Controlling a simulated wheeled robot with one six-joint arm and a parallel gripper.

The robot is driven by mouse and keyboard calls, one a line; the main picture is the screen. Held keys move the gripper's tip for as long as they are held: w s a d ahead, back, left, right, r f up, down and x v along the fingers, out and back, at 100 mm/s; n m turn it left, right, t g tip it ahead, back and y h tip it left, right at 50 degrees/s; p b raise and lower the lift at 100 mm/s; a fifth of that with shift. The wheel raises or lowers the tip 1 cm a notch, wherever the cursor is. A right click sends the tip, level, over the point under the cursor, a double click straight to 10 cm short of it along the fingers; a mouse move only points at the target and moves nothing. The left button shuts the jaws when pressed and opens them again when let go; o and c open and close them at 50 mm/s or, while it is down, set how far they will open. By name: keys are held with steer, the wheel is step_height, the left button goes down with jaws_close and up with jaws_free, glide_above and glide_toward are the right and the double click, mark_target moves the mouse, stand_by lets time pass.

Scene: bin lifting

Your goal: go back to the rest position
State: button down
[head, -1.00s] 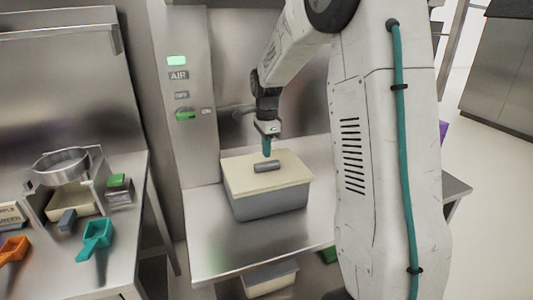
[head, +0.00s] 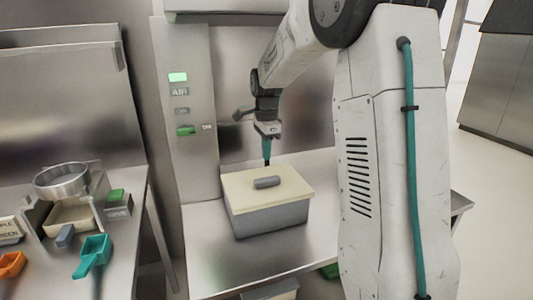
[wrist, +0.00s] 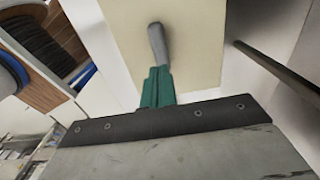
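My gripper (head: 267,158) points down over the grey bin (head: 268,220) with its cream lid (head: 240,190). Its teal fingers also show in the wrist view (wrist: 157,86), close side by side with nothing seen between them. The grey lid handle (head: 266,182) lies below the fingertips in the head view, with a small gap. In the wrist view the handle (wrist: 158,45) appears just beyond the tips. The lid sits on the bin, and the bin stands on the steel table.
The steel table (head: 215,255) has bare space in front of the bin. A panel with green lights (head: 186,100) stands behind it. On the left bench are a round metal sieve (head: 62,180), a teal scoop (head: 93,255) and an orange scoop (head: 12,264).

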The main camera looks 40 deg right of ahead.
stand_by(0.4)
steer(key=shift+s+a+f+n, duration=0.1)
steer(key=shift+s+f+n, duration=0.1)
steer(key=shift+n, duration=0.7)
steer(key=s+a+r+n, duration=0.1)
steer(key=s+a+n, duration=0.5)
steer(key=s, duration=0.5)
steer(key=s+a+r+n+t, duration=0.1)
steer(key=s+a+r+n, duration=0.1)
steer(key=s+a+n, duration=0.4)
steer(key=s+a+r+n, duration=0.1)
steer(key=s+a+n, duration=0.5)
steer(key=s, duration=0.9)
steer(key=shift+s+r+n, duration=0.25)
steer(key=shift+s+n, duration=0.15)
steer(key=shift+n, duration=0.3)
